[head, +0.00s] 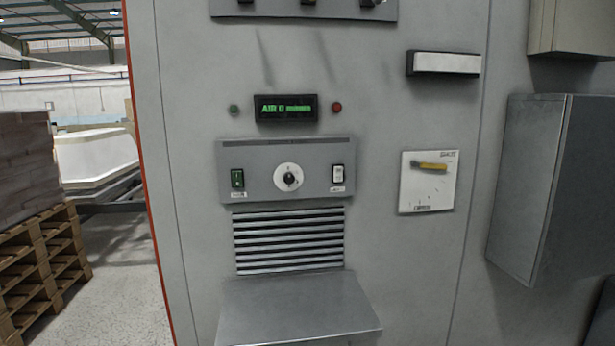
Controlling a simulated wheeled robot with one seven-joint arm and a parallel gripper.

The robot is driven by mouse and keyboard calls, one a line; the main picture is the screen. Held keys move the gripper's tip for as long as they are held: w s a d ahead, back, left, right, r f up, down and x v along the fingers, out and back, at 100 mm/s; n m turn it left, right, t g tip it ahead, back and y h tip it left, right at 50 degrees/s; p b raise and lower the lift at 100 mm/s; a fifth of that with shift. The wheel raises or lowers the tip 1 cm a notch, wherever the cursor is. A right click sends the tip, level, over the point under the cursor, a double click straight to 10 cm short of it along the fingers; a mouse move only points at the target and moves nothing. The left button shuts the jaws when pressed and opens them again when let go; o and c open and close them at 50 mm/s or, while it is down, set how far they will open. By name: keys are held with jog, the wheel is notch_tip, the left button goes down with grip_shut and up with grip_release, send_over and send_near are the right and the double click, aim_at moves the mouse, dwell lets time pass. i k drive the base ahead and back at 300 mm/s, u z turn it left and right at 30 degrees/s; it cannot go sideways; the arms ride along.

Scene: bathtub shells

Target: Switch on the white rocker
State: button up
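The white rocker (338,174) sits in a dark frame at the right end of a grey control plate (261,196) on a grey cabinet. A small label lies under it; its text is too small to read, and I cannot tell which way the rocker is tipped. A green rocker (237,179) is at the left end of the same plate. A round white dial with a dark knob (289,178) is between the two rockers. My gripper is not in view.
A metal shelf (298,308) juts out below the louvred vent (289,241). A yellow-handled switch (430,166) is right of the plate, and a grey box (530,185) protrudes farther right. A lit display (286,108) is above. Pallets (45,265) stand left.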

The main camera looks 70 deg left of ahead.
aim_at(338, 170)
jog(key=u, duration=2.05)
jog(key=k, duration=0.15)
jog(key=u, duration=0.45)
jog(key=i, duration=1.1)
jog(key=z, duration=0.4)
